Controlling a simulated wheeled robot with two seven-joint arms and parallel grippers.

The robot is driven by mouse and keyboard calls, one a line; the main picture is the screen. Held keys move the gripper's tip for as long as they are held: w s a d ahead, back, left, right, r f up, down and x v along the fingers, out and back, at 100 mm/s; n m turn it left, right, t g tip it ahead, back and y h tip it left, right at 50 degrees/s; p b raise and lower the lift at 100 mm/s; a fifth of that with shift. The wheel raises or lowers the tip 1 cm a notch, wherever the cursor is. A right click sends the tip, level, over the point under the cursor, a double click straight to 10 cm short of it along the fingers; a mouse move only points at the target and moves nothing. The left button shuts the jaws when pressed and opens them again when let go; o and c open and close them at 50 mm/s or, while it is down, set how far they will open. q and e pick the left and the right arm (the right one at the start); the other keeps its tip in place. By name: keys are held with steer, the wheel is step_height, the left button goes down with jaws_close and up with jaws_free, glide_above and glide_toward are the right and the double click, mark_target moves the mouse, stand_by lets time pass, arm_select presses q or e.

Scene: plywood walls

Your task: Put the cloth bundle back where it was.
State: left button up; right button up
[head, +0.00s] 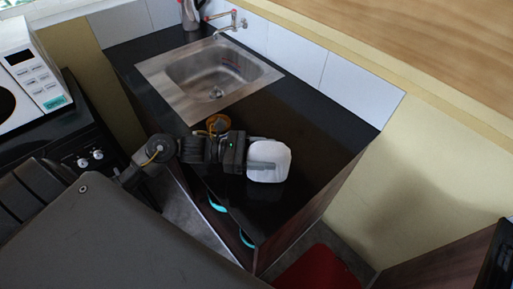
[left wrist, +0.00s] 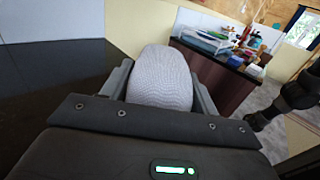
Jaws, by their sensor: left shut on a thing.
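The cloth bundle (head: 277,156) is a white, rounded, soft-looking block. My left gripper (head: 264,154) reaches in from the left and is shut on it, with a finger on each side. In the left wrist view the bundle (left wrist: 160,75) shows pale grey with a fine weave, between the two dark fingers. It is over the near part of the black counter (head: 310,140); I cannot tell whether it touches the top. My right gripper is not in view.
A steel sink (head: 215,75) with a tap (head: 232,18) is behind. An orange-brown round object (head: 218,122) sits just behind my left gripper. A white microwave (head: 30,80) stands at left. The counter right of the bundle is clear. Another cluttered cabinet (left wrist: 215,75) shows in the left wrist view.

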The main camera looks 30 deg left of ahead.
arm_select(q)
steer(key=shift+f, duration=0.2)
steer(key=shift+d+f, duration=0.15)
steer(key=shift+f+b, duration=0.25)
steer(key=shift+b, duration=0.2)
steer(key=o, duration=1)
steer(key=shift+r, duration=0.1)
steer(key=shift+o, duration=0.2)
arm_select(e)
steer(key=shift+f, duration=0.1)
